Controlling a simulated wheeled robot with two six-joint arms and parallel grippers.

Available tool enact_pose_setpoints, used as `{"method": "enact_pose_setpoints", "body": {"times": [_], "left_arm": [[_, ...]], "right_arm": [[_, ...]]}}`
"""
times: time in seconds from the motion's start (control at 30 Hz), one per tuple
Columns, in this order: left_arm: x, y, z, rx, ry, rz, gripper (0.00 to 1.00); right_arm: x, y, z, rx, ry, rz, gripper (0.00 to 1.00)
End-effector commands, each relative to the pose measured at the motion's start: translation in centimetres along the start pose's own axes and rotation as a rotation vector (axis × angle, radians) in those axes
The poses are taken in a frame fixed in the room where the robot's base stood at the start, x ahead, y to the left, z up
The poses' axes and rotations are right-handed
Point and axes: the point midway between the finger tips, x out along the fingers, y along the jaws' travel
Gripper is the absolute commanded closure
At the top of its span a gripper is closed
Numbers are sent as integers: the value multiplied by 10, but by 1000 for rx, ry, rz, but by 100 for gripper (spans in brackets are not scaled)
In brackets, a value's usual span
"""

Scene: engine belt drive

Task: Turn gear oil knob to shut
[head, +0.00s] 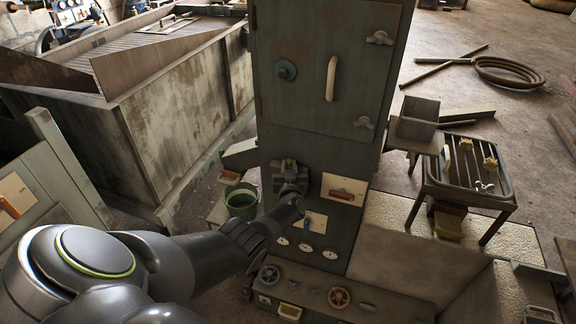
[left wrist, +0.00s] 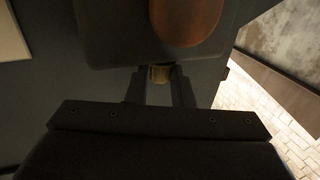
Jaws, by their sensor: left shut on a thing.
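My left gripper (head: 289,172) reaches up against the front of the tall dark green cabinet (head: 330,95), at its lower middle. In the left wrist view its two dark fingers (left wrist: 160,86) close on a small brass knob (left wrist: 160,73). The knob sits at the lower edge of a dark box-like fitting that carries a rounded copper-orange part (left wrist: 187,18). Most of the knob is hidden between the fingers, so its turn angle cannot be told. In the head view my gripper covers it. My right gripper is not in view.
A panel with a red handle (head: 343,190) is right of my gripper. A green bucket (head: 242,201) stands to the left. A rack table (head: 466,178) stands to the right.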

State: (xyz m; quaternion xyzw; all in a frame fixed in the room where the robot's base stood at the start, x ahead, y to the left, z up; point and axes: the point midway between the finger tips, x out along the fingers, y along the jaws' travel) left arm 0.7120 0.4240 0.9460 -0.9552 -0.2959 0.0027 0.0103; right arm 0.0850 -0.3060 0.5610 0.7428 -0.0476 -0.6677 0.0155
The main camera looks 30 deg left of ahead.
Motion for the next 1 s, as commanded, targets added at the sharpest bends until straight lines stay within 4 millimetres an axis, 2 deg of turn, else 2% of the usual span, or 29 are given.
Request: {"method": "enact_pose_setpoints", "body": {"times": [0.33, 0.9, 0.93, 1.0], "left_arm": [[2, 4, -3, 1, 5, -139, 100], [1, 4, -3, 3, 1, -167, 100], [1, 4, -3, 3, 1, -167, 75], [1, 4, -3, 3, 0, -166, 66]], "right_arm": [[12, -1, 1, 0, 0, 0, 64], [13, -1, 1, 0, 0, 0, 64], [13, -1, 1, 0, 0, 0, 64], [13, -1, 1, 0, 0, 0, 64]]}}
